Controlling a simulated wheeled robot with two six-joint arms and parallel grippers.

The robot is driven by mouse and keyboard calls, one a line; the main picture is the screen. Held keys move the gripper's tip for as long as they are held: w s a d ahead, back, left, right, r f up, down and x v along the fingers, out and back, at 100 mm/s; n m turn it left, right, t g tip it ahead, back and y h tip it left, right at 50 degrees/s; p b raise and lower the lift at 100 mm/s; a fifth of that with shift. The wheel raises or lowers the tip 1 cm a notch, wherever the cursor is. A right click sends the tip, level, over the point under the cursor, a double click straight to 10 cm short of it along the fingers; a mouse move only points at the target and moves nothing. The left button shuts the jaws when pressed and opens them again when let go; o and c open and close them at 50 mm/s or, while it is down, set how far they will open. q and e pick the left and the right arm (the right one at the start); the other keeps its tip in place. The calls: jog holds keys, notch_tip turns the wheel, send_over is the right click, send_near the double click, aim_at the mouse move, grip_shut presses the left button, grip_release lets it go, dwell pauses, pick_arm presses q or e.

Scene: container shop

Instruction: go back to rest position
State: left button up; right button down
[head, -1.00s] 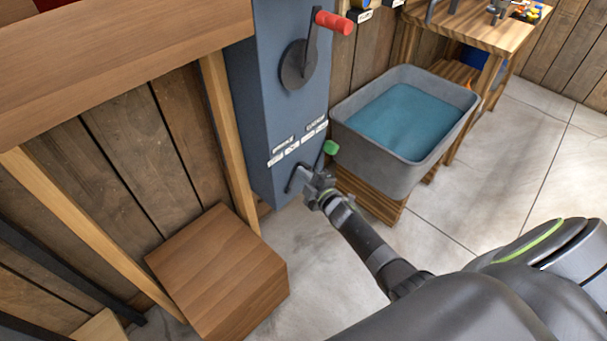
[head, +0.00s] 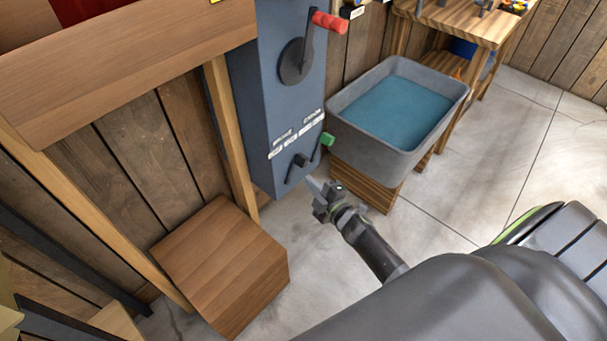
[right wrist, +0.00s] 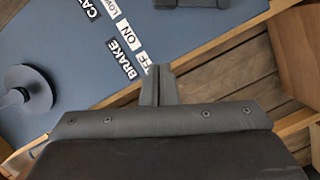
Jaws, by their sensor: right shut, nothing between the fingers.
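My right gripper (head: 318,187) is shut and empty in the head view, a little in front of the lower end of a blue-grey cabinet (head: 250,110). It is apart from the small dark lever with a green knob (head: 328,139) on that cabinet. In the right wrist view the shut fingers (right wrist: 159,85) point at the blue panel (right wrist: 60,60), with labels such as BRAKE, ON and OFF beside them. My left gripper is not in view.
A crank with a red handle (head: 330,22) sticks out higher on the cabinet. A grey tub of blue water (head: 440,130) stands on a wooden stand to the right. A wooden block (head: 222,262) is on the floor at left. Open floor lies at right.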

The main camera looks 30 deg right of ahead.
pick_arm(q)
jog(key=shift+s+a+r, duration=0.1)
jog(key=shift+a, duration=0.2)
pick_arm(e)
jog(key=shift+s+d, duration=0.15)
jog(key=shift+s, duration=0.4)
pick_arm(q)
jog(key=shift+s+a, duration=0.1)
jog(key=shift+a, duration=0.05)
pick_arm(e)
jog(key=shift+f, duration=0.1)
jog(key=s+d+f+m+g+h, duration=0.2)
jog(key=s+f+m+g, duration=0.2)
jog(key=s+f, duration=0.6)
jog(key=s+d+f+m+g+h, duration=0.1)
jog(key=s+d+f+m+g, duration=0.15)
jog(key=s+f+m, duration=0.75)
jog(key=s+a+f+g, duration=0.1)
jog(key=s+f+g, duration=0.2)
jog(key=s, duration=0.5)
jog(key=s+a+f+g, duration=0.1)
jog(key=s+f+g, duration=0.2)
jog(key=s+f, duration=0.3)
jog(key=s+a+f+m+g, duration=0.1)
jog(key=s+f+g, duration=0.2)
jog(key=s, duration=0.8)
notch_tip(320, 180, down, 2)
jog(key=shift+a+f, duration=0.1)
jog(key=shift+a, duration=0.1)
